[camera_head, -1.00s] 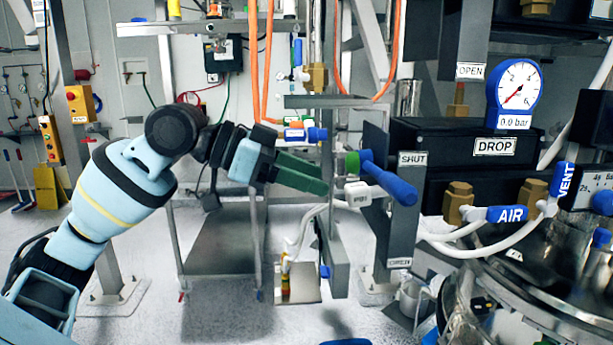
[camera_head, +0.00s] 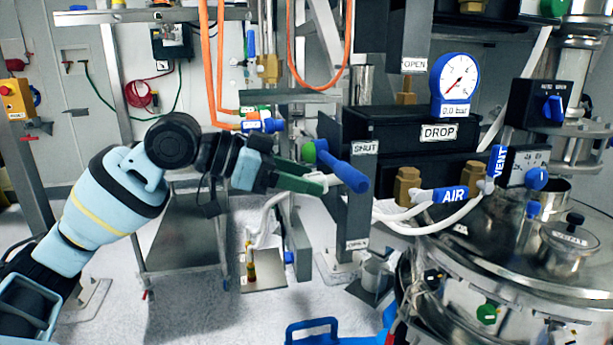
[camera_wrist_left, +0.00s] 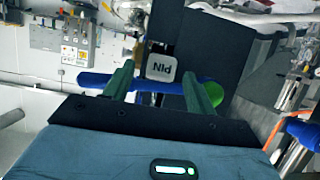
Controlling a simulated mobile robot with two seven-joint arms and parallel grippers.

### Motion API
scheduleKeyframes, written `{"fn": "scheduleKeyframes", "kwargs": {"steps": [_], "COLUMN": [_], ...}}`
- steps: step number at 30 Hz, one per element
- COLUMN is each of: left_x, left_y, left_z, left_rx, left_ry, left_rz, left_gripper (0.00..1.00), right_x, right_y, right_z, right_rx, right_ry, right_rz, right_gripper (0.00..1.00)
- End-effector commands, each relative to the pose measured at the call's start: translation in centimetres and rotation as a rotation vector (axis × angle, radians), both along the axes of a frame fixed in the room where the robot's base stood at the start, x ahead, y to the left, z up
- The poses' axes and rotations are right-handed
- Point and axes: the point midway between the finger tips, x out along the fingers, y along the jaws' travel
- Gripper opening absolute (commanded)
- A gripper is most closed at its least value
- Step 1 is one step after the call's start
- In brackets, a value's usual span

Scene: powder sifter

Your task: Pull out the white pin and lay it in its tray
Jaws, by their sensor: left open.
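The white pin shows as a white tag marked PIN in the left wrist view (camera_wrist_left: 161,68), with its shaft hidden. In the head view its tag (camera_head: 334,180) is partly covered by the fingers, beside the grey SHUT/OPEN post (camera_head: 362,205). My left gripper (camera_head: 322,182) is open, its green fingers pointing right at the tag. In the left wrist view the fingertips (camera_wrist_left: 158,70) stand on either side of the tag; I cannot tell whether they touch it. I cannot pick out the pin's tray with certainty. My right gripper is out of view.
A blue lever (camera_head: 344,170) with a green end lies close above the fingers and crosses behind them in the wrist view. The black DROP box (camera_head: 395,140) and white hoses (camera_head: 400,215) stand right. Orange hoses (camera_head: 215,90) hang behind my wrist. A metal vessel (camera_head: 490,270) stands lower right.

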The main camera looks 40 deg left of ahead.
Motion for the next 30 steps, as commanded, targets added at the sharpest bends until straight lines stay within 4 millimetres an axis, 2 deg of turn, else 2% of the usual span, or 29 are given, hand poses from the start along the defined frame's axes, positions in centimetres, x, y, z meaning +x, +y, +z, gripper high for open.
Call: {"fn": "scheduleKeyframes", "kwargs": {"steps": [6,16,28,30], "left_x": [1.03,1.23,1.22,1.20], "left_y": [-0.98,-1.12,-1.10,-1.09], "left_z": [-0.49,-0.72,-0.71,-0.68], "left_rx": [-0.001,0.001,0.001,0.001], "left_ry": [-0.002,0.000,0.000,-0.001], "left_rz": [-0.001,-0.001,-0.001,0.000], "left_gripper": [0.56,0.56,0.06,0.06], "right_x": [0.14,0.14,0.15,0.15], "right_y": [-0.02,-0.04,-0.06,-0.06], "right_z": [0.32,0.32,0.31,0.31], "right_rx": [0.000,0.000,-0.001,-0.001], "right_ry": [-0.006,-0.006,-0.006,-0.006], "right_rz": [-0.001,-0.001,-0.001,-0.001], "right_gripper": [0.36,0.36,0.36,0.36]}}
